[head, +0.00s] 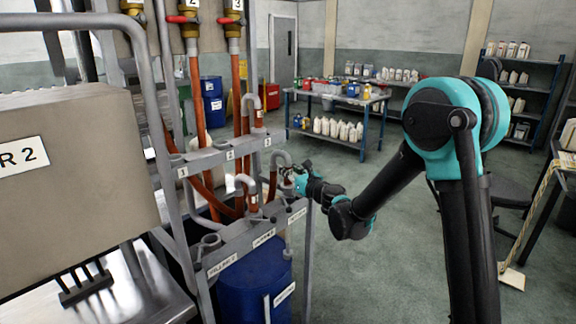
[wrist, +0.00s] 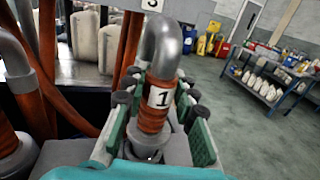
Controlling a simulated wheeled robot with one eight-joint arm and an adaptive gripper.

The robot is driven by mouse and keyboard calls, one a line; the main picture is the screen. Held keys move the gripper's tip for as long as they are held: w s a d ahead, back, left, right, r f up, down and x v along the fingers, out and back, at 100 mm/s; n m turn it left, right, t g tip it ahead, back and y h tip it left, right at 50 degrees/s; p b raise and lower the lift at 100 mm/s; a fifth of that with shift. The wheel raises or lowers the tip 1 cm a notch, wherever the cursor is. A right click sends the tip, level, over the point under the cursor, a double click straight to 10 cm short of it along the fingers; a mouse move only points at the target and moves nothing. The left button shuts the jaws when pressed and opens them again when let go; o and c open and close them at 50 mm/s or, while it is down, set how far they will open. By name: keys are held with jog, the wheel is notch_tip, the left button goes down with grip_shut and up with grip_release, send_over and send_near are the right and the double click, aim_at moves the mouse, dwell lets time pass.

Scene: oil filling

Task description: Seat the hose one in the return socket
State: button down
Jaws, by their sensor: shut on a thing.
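Hose one (wrist: 158,97) has a grey bent metal end and an orange band marked 1. My gripper (wrist: 155,115) is shut around that band, with green fingers on both sides. In the head view my gripper (head: 296,180) is at the right end of the lower rail, beside the grey bend of hose one (head: 282,158). The return socket's label (head: 297,215) is on the rail just below. A grey ring (wrist: 148,152) shows under the band, partly hidden by my gripper; I cannot tell whether the hose end is inside the socket.
Another bent hose end (head: 246,183) stands in the lower rail's middle socket, close to the left. The left socket (head: 210,241) looks empty. A third hose end (head: 252,103) stands on the upper rail. A blue drum (head: 245,285) is below.

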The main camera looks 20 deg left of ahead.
jog(key=shift+f, duration=1.55)
jog(key=c, duration=1.1)
grip_release()
jog(key=shift+c, duration=0.2)
jog(key=shift+o, duration=0.8)
jog(key=shift+s+d, duration=0.1)
jog(key=shift+v, duration=2.4)
